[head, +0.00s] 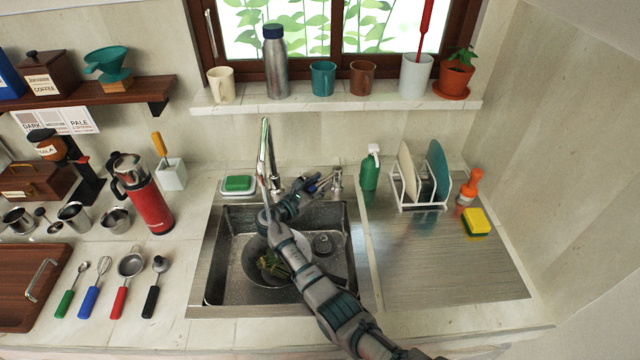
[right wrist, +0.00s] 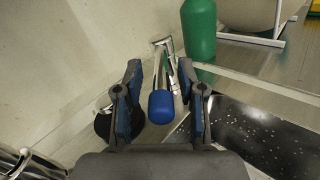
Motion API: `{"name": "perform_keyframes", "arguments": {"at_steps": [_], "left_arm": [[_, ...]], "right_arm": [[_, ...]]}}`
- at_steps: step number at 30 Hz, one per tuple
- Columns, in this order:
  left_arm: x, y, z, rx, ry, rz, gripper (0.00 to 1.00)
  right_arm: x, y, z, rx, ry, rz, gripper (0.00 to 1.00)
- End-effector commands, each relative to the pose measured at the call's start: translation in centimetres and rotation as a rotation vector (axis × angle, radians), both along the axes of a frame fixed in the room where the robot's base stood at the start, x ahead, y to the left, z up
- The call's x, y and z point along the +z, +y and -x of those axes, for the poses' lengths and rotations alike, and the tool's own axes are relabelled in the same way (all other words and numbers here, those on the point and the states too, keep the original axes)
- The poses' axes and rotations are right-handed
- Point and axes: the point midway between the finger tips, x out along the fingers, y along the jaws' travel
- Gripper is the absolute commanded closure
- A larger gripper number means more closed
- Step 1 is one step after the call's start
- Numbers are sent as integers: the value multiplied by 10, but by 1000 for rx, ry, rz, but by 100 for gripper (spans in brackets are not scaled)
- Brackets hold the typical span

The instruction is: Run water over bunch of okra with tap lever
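The bunch of okra (head: 272,265) lies in a round metal bowl (head: 250,258) in the sink, partly hidden by my right arm. The tall tap spout (head: 264,150) stands behind the sink; I cannot tell whether water runs. The tap lever stands at the sink's back right, partly hidden behind my gripper in the head view. In the right wrist view its blue end (right wrist: 160,107) sits between the fingers, with a gap on both sides. My right gripper (head: 322,183), also in the wrist view (right wrist: 164,92), is open around it. My left gripper is out of view.
A green soap bottle (head: 369,172) stands right of the lever. A dish rack (head: 420,195) with plates, an orange bottle (head: 470,188) and a yellow sponge (head: 477,222) are farther right. The drainboard (head: 440,270) is mostly clear.

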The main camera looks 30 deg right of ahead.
Motion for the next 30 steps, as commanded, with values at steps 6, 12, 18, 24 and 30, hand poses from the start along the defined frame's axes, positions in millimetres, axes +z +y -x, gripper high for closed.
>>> {"name": "perform_keyframes", "arguments": {"at_steps": [6,12,18,24,30], "left_arm": [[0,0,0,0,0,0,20],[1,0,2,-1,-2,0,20],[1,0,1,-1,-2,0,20],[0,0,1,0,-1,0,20],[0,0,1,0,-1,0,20]], "right_arm": [[1,-1,0,-1,-1,0,60],[0,15,5,3,-1,1,60],[-1,57,20,3,0,1,60],[-1,95,33,3,1,1,60],[-3,114,40,1,4,2,60]]}}
